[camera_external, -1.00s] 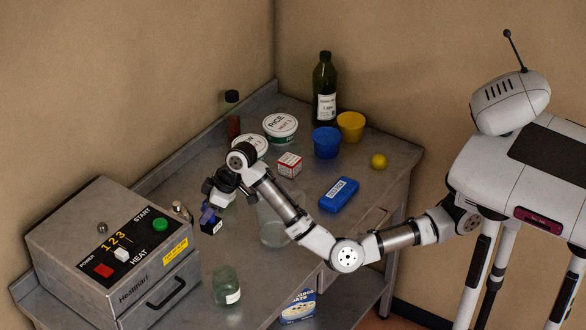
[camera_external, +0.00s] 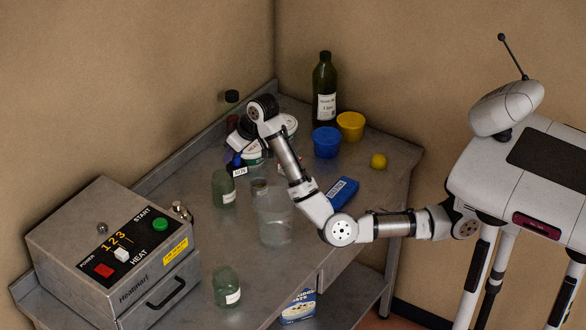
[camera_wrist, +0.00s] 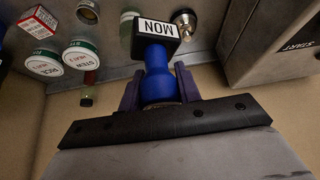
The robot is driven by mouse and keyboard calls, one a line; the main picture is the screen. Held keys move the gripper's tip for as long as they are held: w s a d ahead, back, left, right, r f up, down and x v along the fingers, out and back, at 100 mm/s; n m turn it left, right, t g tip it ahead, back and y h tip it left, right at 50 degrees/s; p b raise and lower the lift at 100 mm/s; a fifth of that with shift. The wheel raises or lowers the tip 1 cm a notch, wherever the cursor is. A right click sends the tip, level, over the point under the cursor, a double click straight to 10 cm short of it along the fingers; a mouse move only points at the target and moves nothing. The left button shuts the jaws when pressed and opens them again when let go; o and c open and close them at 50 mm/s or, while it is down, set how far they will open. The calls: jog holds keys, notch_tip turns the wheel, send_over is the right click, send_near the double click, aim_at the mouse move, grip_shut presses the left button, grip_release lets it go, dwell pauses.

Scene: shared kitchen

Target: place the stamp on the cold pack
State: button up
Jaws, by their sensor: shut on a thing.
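The stamp has a blue handle (camera_wrist: 157,83) and a black block (camera_wrist: 157,33) with a white label. My gripper (camera_wrist: 158,92) is shut on the handle; the block points away from the fingers in the wrist view. In the external view my gripper (camera_external: 238,155) holds the stamp (camera_external: 240,172) above the back left of the counter. The cold pack (camera_external: 343,189) is a flat blue pack lying to the right, well apart from the stamp. My arm partly covers its left end, and it is not in the wrist view.
Green jars (camera_external: 224,190) (camera_external: 227,290) stand left. A heater (camera_external: 115,255) fills the left end.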

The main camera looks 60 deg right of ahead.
jog(key=s+d+r+m+h, duration=0.15)
jog(key=d+m, duration=0.25)
jog(key=d, duration=0.6)
jog(key=m+g+h, duration=0.5)
jog(key=m, duration=0.8)
send_over(340, 188)
jog(key=shift+f+b, duration=0.3)
jog(key=shift+f, duration=9.95)
jog(key=shift+f, duration=0.15)
jog(key=o, duration=1.1)
jog(key=shift+c, duration=0.2)
